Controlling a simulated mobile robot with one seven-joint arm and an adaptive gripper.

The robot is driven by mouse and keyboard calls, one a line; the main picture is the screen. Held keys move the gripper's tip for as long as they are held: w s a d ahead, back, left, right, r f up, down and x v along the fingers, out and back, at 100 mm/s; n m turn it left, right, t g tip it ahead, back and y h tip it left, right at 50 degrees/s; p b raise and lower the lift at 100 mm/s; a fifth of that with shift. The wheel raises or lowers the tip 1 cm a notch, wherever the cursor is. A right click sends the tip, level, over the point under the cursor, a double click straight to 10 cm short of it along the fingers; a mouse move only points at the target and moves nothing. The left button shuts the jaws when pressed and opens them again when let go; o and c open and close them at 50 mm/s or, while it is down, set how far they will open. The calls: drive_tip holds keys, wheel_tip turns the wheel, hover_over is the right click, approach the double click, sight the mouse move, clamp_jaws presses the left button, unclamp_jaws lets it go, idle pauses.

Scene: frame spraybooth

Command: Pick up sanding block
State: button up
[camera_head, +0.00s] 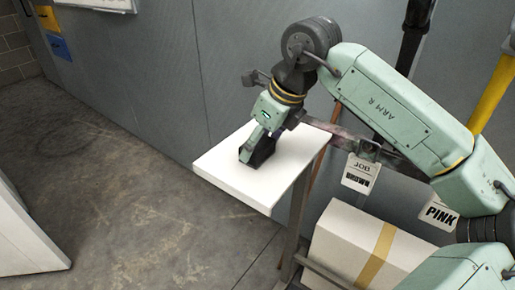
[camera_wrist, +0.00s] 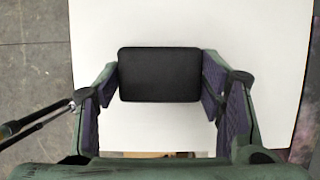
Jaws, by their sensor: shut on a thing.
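The sanding block (camera_wrist: 159,74) is a dark, near-black block with rounded corners, seen from above in the wrist view. My gripper (camera_wrist: 160,84) has one finger at each short end of it, the purple pads against its sides. The gripper is shut on the block. In the head view my gripper (camera_head: 257,148) points down at the white tabletop (camera_head: 222,163), with the dark block (camera_head: 264,151) at its fingers. I cannot tell whether the block rests on the tabletop or is just above it. The fingers partly hide the block there.
A cardboard box with tan tape (camera_head: 345,243) stands below and right of the tabletop. Labels reading BROWN (camera_head: 360,174) and PINK (camera_head: 439,213) hang near my arm. A grey wall (camera_head: 150,70) is behind. The concrete floor (camera_head: 110,190) at left is mostly clear.

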sight(260, 145)
drive_tip(key=shift+r, duration=0.1)
drive_tip(key=shift+r+b, duration=0.5)
drive_tip(key=shift+r, duration=0.1)
drive_tip(key=shift+s+r+b, duration=0.25)
drive_tip(key=shift+r+b, duration=0.4)
drive_tip(key=shift+r, duration=0.3)
drive_tip(key=s+r+b, duration=0.1)
drive_tip(key=s+b, duration=0.3)
drive_tip(key=s, duration=1.1)
drive_tip(key=shift+s+r+b, duration=0.25)
drive_tip(key=shift+r+b, duration=0.1)
drive_tip(key=shift+b, duration=0.05)
